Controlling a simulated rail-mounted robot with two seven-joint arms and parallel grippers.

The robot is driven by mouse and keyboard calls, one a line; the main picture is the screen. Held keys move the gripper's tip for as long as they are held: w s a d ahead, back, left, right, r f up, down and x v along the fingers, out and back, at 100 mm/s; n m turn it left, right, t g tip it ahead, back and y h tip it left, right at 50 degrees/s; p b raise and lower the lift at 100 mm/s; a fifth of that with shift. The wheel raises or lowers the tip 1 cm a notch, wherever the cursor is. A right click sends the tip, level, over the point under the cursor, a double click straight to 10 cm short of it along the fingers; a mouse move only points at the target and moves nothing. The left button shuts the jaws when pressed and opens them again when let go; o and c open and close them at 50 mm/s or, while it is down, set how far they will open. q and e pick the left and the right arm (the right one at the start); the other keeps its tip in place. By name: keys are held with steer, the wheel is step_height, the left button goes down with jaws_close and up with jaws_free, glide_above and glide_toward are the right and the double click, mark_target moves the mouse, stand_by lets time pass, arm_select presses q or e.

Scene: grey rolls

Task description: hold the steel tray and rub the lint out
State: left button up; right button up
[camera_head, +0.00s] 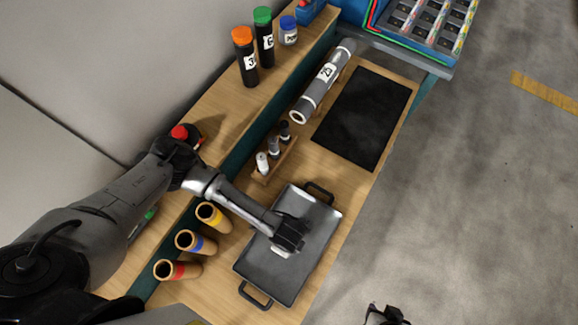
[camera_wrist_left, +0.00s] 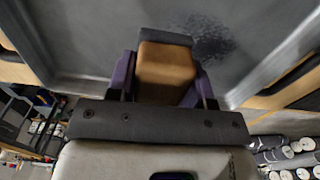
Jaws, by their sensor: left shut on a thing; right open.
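The steel tray (camera_head: 257,268), grey with black handles at both ends, lies on the wooden bench. My left gripper (camera_head: 286,243) is over the tray and shut on a block. In the left wrist view the block (camera_wrist_left: 166,68) is tan with a dark end, between purple fingers, low over the tray floor or on it; I cannot tell if it touches. A dark speckled patch of lint (camera_wrist_left: 208,38) lies on the tray just beyond the block. In the head view my gripper hides part of the tray. My right gripper (camera_head: 386,315) shows at the bottom edge, open, off the bench.
Three cardboard tubes (camera_head: 190,242) stand left of the tray. A small rack of bottles (camera_head: 273,157) and a black mat (camera_head: 364,117) lie beyond it. A grey roll (camera_head: 323,82) lies left of the mat. Capped canisters (camera_head: 247,62) stand on the ledge.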

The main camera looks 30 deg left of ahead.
arm_select(q)
steer(key=f, duration=0.2)
steer(key=shift+w+f, duration=0.3)
steer(key=shift+f, duration=0.05)
steer(key=w, duration=1)
steer(key=shift+w+d+r, duration=0.1)
steer(key=shift+w+d, duration=0.1)
steer(key=shift+w, duration=0.15)
steer(key=shift+r, duration=0.95)
steer(key=shift+s+r, duration=0.1)
steer(key=shift+r, duration=0.7)
arm_select(e)
steer(key=shift+o, duration=0.4)
